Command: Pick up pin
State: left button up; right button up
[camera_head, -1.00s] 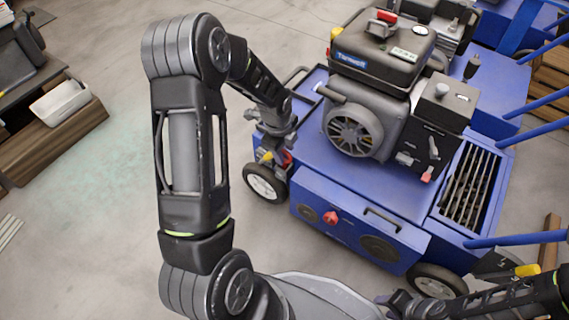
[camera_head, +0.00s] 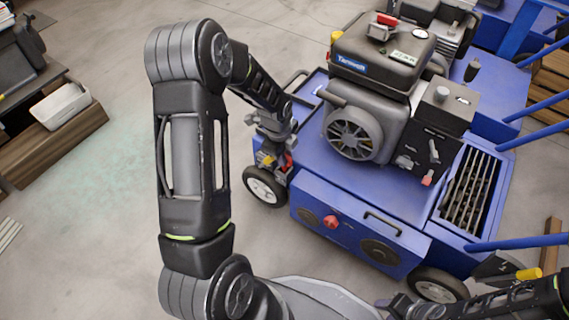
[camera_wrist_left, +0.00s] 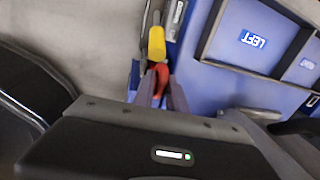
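A red part (camera_wrist_left: 161,75), which looks like the pin, is at the machine's front left corner, above the wheel. A yellow cylinder (camera_wrist_left: 156,43) is just beyond it in the left wrist view. My left gripper (camera_wrist_left: 158,92) has its fingers on either side of the red part's near end; I cannot tell if they touch it. In the head view the left gripper (camera_head: 274,150) points down over that corner, with the red part (camera_head: 289,163) and yellow cylinder (camera_head: 267,159) partly hidden. My right gripper (camera_head: 398,304) is at the bottom edge; its fingers are unclear.
The blue aerator (camera_head: 340,190) carries a black engine (camera_head: 375,100) close right of my left gripper. Its front left wheel (camera_head: 264,187) is just below. Another yellow part (camera_head: 528,273) is at its right side.

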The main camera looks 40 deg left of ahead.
pick_arm(q)
grip_shut()
dwell(0.4)
jog(key=shift+r, duration=0.1)
notch_tip(320, 180, up, 18)
jog(key=p, duration=0.6)
dwell(0.6)
jog(key=d+r+n, duration=0.2)
jog(key=d+n, duration=0.2)
jog(key=d, duration=0.1)
jog(key=d+r+n+y, duration=0.1)
jog(key=d+r+n, duration=0.2)
jog(key=d, duration=0.3)
jog(key=d+r+n+g, duration=0.1)
jog(key=d+r+n, duration=0.2)
jog(key=d, duration=0.3)
jog(key=shift+s+d+r+n+y, duration=0.2)
jog(key=shift+s+r+n+y, duration=0.1)
jog(key=shift+n, duration=0.5)
